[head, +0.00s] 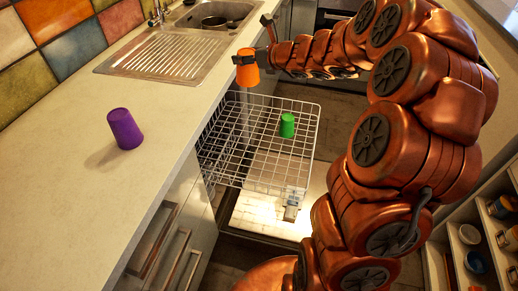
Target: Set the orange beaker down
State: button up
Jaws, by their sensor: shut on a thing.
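The orange beaker (247,74) is in the head view, upper middle. My gripper (247,56) is shut on it near its top end. The beaker hangs in the air near the counter edge, over or just beyond the back left of the wire dish rack. It looks close to upright, with the wider end up or down hard to tell. My copper arm reaches in from the right. The gripper fingers are small in the picture and partly merge with the beaker.
A pulled-out wire dishwasher rack (262,180) holds a green beaker (287,125). A purple beaker (125,129) stands on the pale counter (60,210). A steel sink with drainer (165,56) lies behind. Open shelves with cups are at the lower right. The front counter is clear.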

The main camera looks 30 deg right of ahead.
jog(key=s+d+f+n+y+b, duration=0.1)
jog(key=d+f+b, duration=0.3)
jog(key=f+b, duration=0.5)
jog(key=s+d+f+n+g+y+b, duration=0.1)
jog(key=s+d+f+b, duration=0.3)
jog(key=f+b, duration=0.5)
jog(key=s+d+f+n+y+b, duration=0.1)
jog(key=s+d+f+b, duration=0.2)
jog(key=f+b, duration=0.6)
jog(key=shift+s+d+f+g, duration=0.1)
jog(key=shift+d+f+g, duration=0.05)
jog(key=shift+f, duration=1.9)
jog(key=shift+s+d+f+g, duration=0.1)
jog(key=shift+f, duration=1.9)
jog(key=shift+s+d+f+g, duration=0.1)
jog(key=shift+d+f+g, duration=0.05)
jog(key=shift+f, duration=1.9)
jog(key=shift+f, duration=0.15)
jog(key=o, duration=1.1)
